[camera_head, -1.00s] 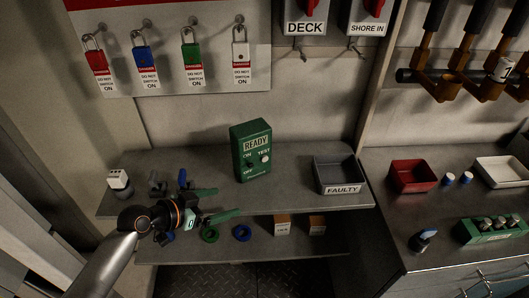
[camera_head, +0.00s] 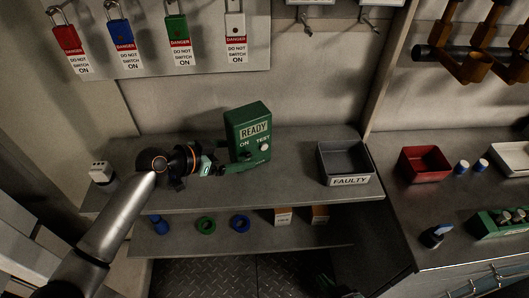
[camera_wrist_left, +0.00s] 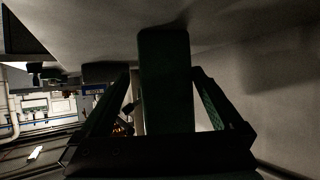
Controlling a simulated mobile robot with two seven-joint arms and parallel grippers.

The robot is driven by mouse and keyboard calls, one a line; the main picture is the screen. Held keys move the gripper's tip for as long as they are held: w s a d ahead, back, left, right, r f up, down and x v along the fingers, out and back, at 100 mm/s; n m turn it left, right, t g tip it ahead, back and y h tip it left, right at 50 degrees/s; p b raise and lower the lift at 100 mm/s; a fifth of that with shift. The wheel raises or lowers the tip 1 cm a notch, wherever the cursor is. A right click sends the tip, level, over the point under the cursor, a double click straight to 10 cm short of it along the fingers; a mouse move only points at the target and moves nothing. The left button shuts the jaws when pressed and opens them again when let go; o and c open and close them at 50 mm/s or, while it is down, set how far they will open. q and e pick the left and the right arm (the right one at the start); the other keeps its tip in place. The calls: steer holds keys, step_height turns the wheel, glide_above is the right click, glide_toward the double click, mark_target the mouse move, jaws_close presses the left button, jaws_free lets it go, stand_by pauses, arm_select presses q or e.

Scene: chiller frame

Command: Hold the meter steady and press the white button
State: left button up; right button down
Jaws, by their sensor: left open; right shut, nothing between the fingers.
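The green meter (camera_head: 248,115) stands upright on the upper shelf, with a READY panel and the words ON and TEST on its front. The white button (camera_head: 264,147) sits under the word TEST and faces me. My left gripper (camera_head: 231,158) is open at the meter's left side and covers its lower front left. In the left wrist view, the meter (camera_wrist_left: 165,75) shows as a dark green block between the two open fingers (camera_wrist_left: 160,105), with gaps seen on both sides. My right gripper (camera_head: 338,288) just shows, dark and shut, at the bottom edge, well below the meter.
A grey FAULTY bin (camera_head: 345,165) stands on the shelf right of the meter. A white-topped block (camera_head: 101,172) is at the shelf's left end. Green and blue rings and small boxes lie on the lower shelf (camera_head: 175,245). The shelf between meter and bin is clear.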

arm_select(q)
steer(key=shift+b+x, duration=0.7)
steer(key=shift+x, duration=0.55)
steer(key=shift+w+d+f+b, duration=0.35)
steer(key=shift+w+d+b, duration=0.05)
steer(key=shift+d+b, duration=0.1)
steer(key=shift+c, duration=0.2)
